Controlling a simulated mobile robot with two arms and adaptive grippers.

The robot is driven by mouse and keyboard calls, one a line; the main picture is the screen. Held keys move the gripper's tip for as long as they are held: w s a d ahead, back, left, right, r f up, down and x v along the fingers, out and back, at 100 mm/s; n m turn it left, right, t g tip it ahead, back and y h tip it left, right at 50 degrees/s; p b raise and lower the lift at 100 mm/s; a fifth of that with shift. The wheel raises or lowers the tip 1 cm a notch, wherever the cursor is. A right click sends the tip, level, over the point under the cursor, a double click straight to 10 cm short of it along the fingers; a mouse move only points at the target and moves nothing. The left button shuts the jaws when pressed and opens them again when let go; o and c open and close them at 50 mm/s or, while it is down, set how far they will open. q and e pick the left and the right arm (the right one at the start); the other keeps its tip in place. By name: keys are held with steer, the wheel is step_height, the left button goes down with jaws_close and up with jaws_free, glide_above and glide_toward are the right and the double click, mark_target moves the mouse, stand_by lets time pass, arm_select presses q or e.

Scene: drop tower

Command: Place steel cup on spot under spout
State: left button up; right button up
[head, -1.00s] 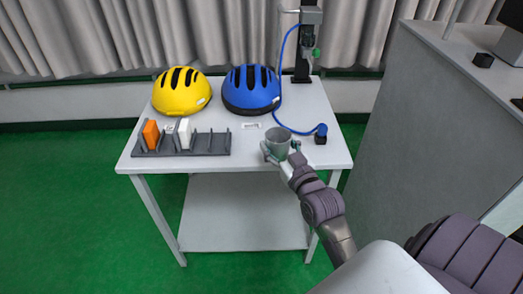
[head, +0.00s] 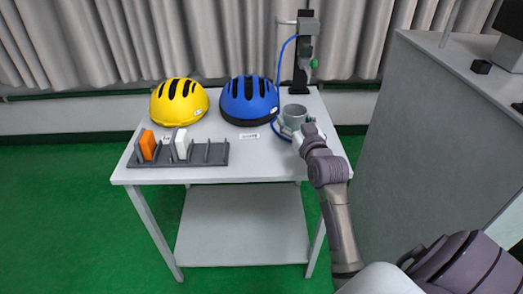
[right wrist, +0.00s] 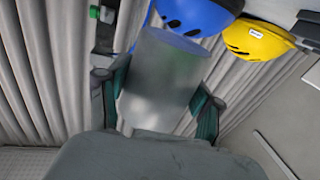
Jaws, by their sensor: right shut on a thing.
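The steel cup (head: 295,113) is a plain grey cylinder, roughly upright, over the back right of the white table (head: 262,160). My right gripper (head: 291,128) is shut around its side, with the arm coming from the front right. In the right wrist view the cup (right wrist: 160,80) sits between the two dark fingers (right wrist: 158,108). The dark drop tower (head: 304,55) stands behind the cup at the table's back edge, with a light spout arm (head: 287,22) reaching left. The spot under it is not distinguishable. The cup's exact height above the table is unclear. My left gripper is out of view.
A blue helmet (head: 249,98) is close left of the cup, and a yellow helmet (head: 179,101) is farther left. A grey rack (head: 210,153) with orange and white pieces lies at the front left. A blue hose (head: 282,62) runs down beside the tower.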

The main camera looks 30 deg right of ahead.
steer(key=w+a+f, duration=0.1)
steer(key=a, duration=0.1)
steer(key=w+a+f, duration=0.2)
steer(key=a, duration=0.1)
steer(key=w+a+f, duration=0.2)
steer(key=shift+a+f, duration=0.2)
steer(key=shift+a, duration=0.2)
steer(key=shift+f, duration=1.8)
steer(key=shift+f, duration=0.15)
steer(key=o, duration=1.2)
steer(key=shift+c, duration=0.2)
